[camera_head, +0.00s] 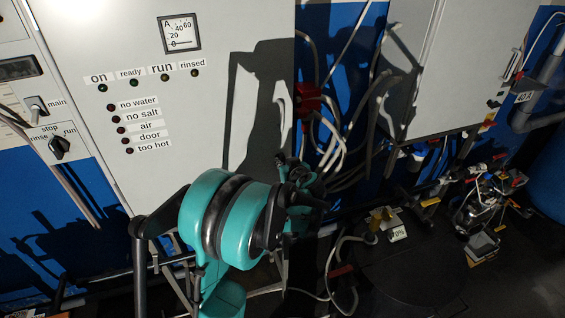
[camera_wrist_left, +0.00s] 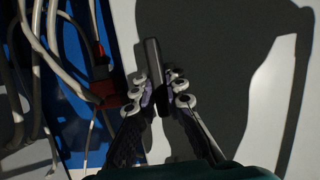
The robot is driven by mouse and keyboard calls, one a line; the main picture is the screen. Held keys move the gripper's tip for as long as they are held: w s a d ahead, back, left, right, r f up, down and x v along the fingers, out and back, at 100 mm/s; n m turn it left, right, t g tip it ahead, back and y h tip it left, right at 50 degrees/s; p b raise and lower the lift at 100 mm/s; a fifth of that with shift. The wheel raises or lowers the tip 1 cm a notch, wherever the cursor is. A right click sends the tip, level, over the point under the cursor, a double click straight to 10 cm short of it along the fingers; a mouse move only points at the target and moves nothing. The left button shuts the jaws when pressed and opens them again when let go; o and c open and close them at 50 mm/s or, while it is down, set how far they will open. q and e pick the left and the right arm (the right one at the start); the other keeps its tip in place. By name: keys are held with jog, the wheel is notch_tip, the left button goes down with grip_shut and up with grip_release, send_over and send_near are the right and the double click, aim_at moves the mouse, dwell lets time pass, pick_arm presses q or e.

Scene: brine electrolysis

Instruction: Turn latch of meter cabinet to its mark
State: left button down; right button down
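The meter cabinet (camera_head: 215,110) is a large pale grey box with an ammeter dial, at the upper left of the head view. In the left wrist view, a dark upright bar, which looks like its latch (camera_wrist_left: 151,55), stands against the pale cabinet face. My left gripper (camera_wrist_left: 161,90) has one finger on each side of this bar, both close against it. In the head view my left gripper (camera_head: 298,195) is at the cabinet's lower right edge, and my teal wrist hides the latch there. No latch mark can be made out. My right gripper is not in view.
A red connector (camera_head: 308,97) and loose pale cables (camera_head: 335,140) hang just right of the cabinet. A second grey cabinet (camera_head: 425,70) is farther right. A mode switch (camera_head: 60,146) is at the left. Several small items (camera_head: 490,200) lie at the lower right.

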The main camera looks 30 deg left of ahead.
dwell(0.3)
pick_arm(q)
jog(key=m+b, duration=0.1)
jog(key=m+g+y+b, duration=0.1)
jog(key=shift+w+d+f+b, duration=0.15)
jog(key=shift+f+b, duration=0.05)
jog(key=shift+b, duration=0.15)
jog(key=m+g+y+b, duration=0.1)
jog(key=m+b, duration=0.1)
jog(key=m+y+b, duration=0.1)
jog(key=m+b, duration=0.1)
jog(key=shift+w+f+g, duration=0.1)
jog(key=shift+f+g, duration=0.05)
jog(key=shift+g, duration=0.25)
jog(key=shift+d+f+m+y+b, duration=0.1)
jog(key=shift+m+y+b, duration=0.85)
jog(key=shift+m+b, duration=0.8)
jog(key=shift+d+m+y+b, duration=0.1)
jog(key=shift+m+y+b, duration=0.85)
jog(key=shift+m+b, duration=0.75)
jog(key=shift+m, duration=0.35)
jog(key=c, duration=1.6)
grip_release()
jog(key=shift+w, duration=0.1)
jog(key=shift+o, duration=0.2)
